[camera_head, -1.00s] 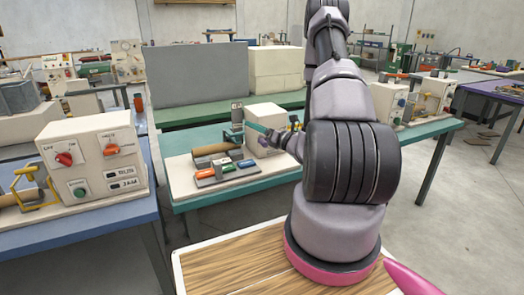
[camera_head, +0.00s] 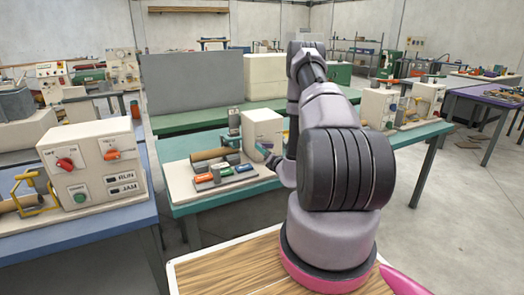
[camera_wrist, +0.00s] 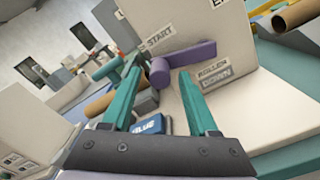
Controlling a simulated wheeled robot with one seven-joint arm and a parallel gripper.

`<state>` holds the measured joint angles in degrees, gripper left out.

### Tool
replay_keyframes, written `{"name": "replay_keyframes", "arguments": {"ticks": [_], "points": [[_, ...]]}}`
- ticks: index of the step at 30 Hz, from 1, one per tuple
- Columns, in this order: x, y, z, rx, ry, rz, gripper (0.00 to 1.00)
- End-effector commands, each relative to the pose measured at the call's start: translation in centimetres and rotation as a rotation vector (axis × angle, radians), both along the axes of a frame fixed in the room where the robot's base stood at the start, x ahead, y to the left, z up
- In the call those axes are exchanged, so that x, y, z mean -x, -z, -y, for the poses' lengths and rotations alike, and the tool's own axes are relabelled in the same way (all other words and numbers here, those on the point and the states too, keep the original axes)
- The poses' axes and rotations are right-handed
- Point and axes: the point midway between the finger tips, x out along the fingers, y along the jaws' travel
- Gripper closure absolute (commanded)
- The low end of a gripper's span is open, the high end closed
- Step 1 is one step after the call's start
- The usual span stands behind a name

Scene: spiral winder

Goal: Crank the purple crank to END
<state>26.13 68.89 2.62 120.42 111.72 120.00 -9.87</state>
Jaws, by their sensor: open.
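The purple crank (camera_wrist: 190,60) is in front of the cream machine box, with its rounded handle end between my fingertips in the wrist view. I cannot tell whether the fingers touch it. My gripper (camera_wrist: 159,75) is open, its two teal fingers on either side of the handle. The box (camera_wrist: 215,75) bears a START label (camera_wrist: 158,37) left of the crank and a ROLLER DOWN label (camera_wrist: 214,75) to its right. A label at the top edge is cut off.
A blue button labelled BLUE (camera_wrist: 150,125) lies below the crank, between my fingers. A brown roller (camera_head: 212,154) and coloured buttons (camera_head: 226,173) are left of the box. A machine with RUN and JAM labels (camera_head: 98,165) stands on the blue table at left.

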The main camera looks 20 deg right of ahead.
Motion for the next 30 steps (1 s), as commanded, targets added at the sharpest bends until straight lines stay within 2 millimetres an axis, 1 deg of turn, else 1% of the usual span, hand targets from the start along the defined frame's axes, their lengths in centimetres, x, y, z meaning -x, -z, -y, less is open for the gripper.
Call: {"name": "replay_keyframes", "arguments": {"ticks": [1, 4, 13, 14, 15, 17, 18, 19, 30], "points": [[-0.55, -0.04, -0.02, 0.001, 0.0, 0.001, 0.4], [-1.22, -0.04, -0.03, 0.0, 0.001, 0.001, 0.4], [-1.49, -0.01, -0.03, -0.001, 0.001, -0.001, 0.4], [-1.48, -0.01, -0.03, -0.001, 0.001, -0.001, 0.44], [-1.48, -0.01, -0.03, -0.001, 0.001, -0.001, 0.59], [-1.48, -0.02, -0.04, -0.001, 0.001, -0.001, 0.82], [-1.47, -0.01, -0.03, -0.001, 0.001, -0.001, 0.97], [-1.47, -0.02, -0.04, -0.001, 0.001, -0.001, 1.0], [-1.46, -0.02, -0.02, 0.0, 0.001, -0.001, 1.0]]}}
